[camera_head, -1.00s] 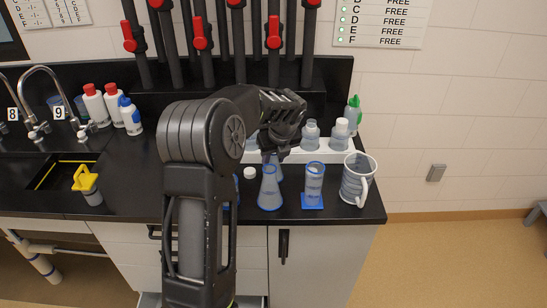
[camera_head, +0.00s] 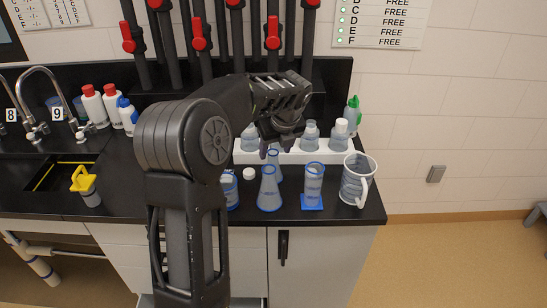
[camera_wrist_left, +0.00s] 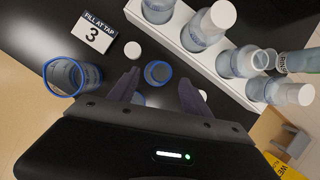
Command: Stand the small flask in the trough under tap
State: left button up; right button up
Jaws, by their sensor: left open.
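The small flask (camera_head: 274,164) stands upright on the black counter, behind a larger blue-rimmed flask (camera_head: 268,188). In the left wrist view the small flask (camera_wrist_left: 158,73) shows from above, between the fingertips and beyond them. My left gripper (camera_head: 272,150) is open and empty, pointing down just above the small flask. Its two fingers also show in the left wrist view (camera_wrist_left: 158,88). A card reading "FILL AT TAP 3" (camera_wrist_left: 93,32) lies on the counter. Red-handled taps (camera_head: 272,33) rise behind.
A beaker (camera_head: 230,190) stands left of the larger flask. A cylinder on a blue base (camera_head: 313,184) and a handled jug (camera_head: 354,180) stand to the right. A white cap (camera_head: 249,173) lies near the small flask. The sink (camera_head: 55,176) is at the left.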

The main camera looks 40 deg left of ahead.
pick_arm(q)
jog(key=v, duration=0.6)
jog(key=shift+r, duration=0.2)
jog(key=shift+s+d, duration=0.1)
jog(key=shift+d, duration=0.05)
jog(key=shift+c, duration=0.5)
